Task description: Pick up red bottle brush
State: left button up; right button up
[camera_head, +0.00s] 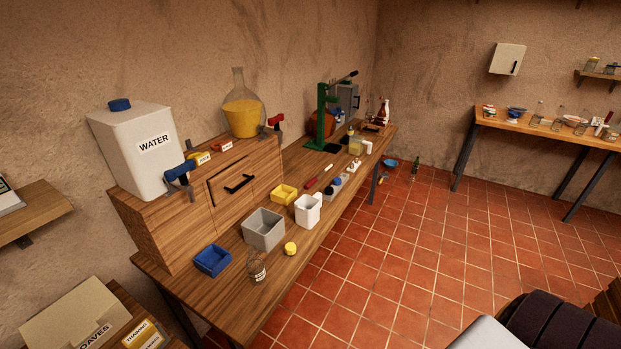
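A thin red item with a pale tip (313,182) lies on the long wooden bench (262,306), between the yellow bin and the small jars. It may be the red bottle brush, but it is too small to be sure. Another small red item (602,125) is on the far table at the right, and I cannot tell what it is. Neither of my grippers shows in this view.
The bench holds a blue bin (212,261), a grey bin (264,229), a yellow bin (284,194), a white container (308,210), a glass jar (257,268) and a green press (321,120). Small items lie on the floor beyond. The tiled floor (400,260) beside the bench is open.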

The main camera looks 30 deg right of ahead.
aim_at(308, 185)
jog(key=i+l+u, duration=0.2)
jog(key=l, duration=0.45)
jog(key=l+u, duration=0.2)
jog(key=l, duration=0.45)
jog(key=i+l+u, duration=0.2)
jog(key=l, duration=0.45)
jog(key=l+u, duration=0.15)
jog(key=l, duration=0.5)
jog(key=k+l+u, duration=0.2)
jog(key=l, duration=0.5)
jog(key=l+u, duration=0.2)
jog(key=l, duration=0.5)
jog(key=k+l+u, duration=0.2)
jog(key=l, duration=0.45)
jog(key=l+u, duration=0.2)
jog(key=l, duration=0.45)
